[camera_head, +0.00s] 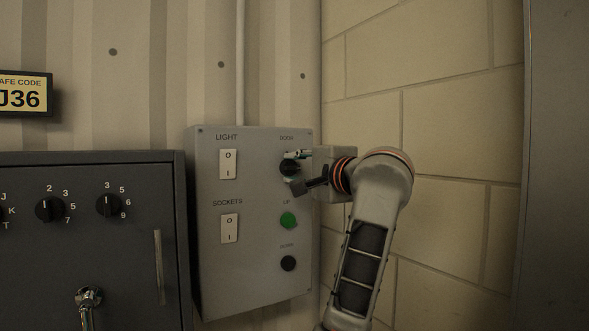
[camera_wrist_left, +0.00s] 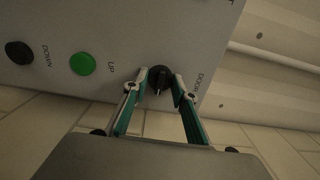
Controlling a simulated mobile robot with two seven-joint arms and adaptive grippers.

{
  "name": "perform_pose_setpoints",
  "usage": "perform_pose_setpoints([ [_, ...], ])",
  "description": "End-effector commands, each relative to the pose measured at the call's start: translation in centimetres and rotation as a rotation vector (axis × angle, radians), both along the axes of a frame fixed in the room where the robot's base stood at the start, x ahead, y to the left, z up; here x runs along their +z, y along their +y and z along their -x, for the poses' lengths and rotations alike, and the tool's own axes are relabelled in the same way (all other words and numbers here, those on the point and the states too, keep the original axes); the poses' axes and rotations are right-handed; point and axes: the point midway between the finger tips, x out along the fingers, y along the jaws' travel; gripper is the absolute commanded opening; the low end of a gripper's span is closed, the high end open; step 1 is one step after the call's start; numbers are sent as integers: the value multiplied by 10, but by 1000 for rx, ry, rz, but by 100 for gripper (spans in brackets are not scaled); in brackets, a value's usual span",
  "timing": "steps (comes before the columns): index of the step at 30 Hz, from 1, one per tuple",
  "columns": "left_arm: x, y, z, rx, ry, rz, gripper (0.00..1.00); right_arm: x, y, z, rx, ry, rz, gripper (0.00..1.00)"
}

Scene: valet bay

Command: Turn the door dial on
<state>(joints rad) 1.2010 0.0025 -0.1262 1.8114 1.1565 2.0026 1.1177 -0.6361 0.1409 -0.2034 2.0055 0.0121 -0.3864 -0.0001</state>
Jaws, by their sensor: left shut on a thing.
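The door dial (camera_head: 288,167) is a black round knob below the DOOR label on the grey control panel (camera_head: 257,290). My left gripper (camera_head: 292,172) reaches it from the right, with one finger above and one below. In the left wrist view, the dial (camera_wrist_left: 159,79) sits between the tips of my left gripper (camera_wrist_left: 160,84), which is shut on it. A pale pointer line shows on the knob there. The frames do not show which setting it marks. My right gripper is in neither view.
Below the dial are a green UP button (camera_head: 288,220) and a black DOWN button (camera_head: 288,263). LIGHT (camera_head: 228,164) and SOCKETS (camera_head: 229,228) switches are to its left. A dark safe (camera_head: 120,260) stands left of the panel; a block wall (camera_head: 450,180) is close on the right.

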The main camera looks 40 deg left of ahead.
Motion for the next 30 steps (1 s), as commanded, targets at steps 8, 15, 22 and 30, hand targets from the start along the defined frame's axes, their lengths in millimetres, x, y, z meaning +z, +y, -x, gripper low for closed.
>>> perform_pose_setpoints([
  [8,-1,0,0,0,2,-1,34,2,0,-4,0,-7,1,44],
  [15,0,0,0,0,1,0,44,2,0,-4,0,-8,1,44],
  [22,0,-6,1,-2,0,0,44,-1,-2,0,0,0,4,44],
  [30,-1,-50,12,-6,1,2,44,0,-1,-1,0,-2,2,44],
])
